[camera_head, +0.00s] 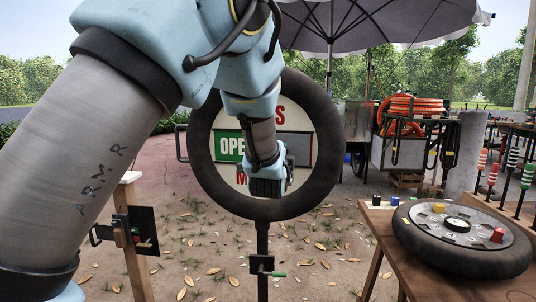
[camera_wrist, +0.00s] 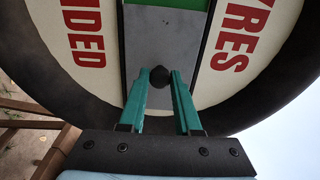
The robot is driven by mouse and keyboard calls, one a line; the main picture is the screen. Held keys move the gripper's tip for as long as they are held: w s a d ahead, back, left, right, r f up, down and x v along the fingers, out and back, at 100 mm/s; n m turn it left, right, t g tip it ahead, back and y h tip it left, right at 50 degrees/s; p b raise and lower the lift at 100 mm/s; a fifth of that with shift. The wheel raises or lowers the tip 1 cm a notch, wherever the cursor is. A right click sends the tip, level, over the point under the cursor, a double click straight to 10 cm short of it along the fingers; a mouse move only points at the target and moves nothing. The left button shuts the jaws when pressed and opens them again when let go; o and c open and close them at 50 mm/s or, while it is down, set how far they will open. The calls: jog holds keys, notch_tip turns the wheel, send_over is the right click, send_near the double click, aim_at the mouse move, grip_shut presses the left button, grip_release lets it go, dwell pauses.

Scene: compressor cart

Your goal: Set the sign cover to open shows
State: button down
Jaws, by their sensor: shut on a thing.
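The sign is a round white board (camera_head: 240,182) inside a black tyre (camera_head: 327,186) on a post. A green panel (camera_head: 227,145) shows the letters "OPE"; my arm hides what follows. The grey sign cover (camera_head: 300,148) lies to the right of the green, and also fills the middle strip in the wrist view (camera_wrist: 190,35). A black knob (camera_wrist: 160,77) stands on the cover. My gripper (camera_head: 266,188) is in front of the sign, its teal fingertips (camera_wrist: 160,82) closed on the knob from both sides.
A wooden table (camera_head: 385,222) at the right bears a tyre (camera_head: 470,259) with coloured blocks. A cart with orange hose (camera_head: 407,110) stands behind under an umbrella (camera_head: 375,20). A black box on a wooden post (camera_head: 142,230) stands at the left.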

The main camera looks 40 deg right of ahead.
jog(key=shift+s+d, duration=0.25)
jog(key=shift+s, duration=0.05)
jog(key=c, duration=0.6)
grip_release()
jog(key=shift+w, duration=0.1)
jog(key=b+v, duration=0.2)
jog(key=v, duration=0.9)
jog(key=shift+w, duration=0.1)
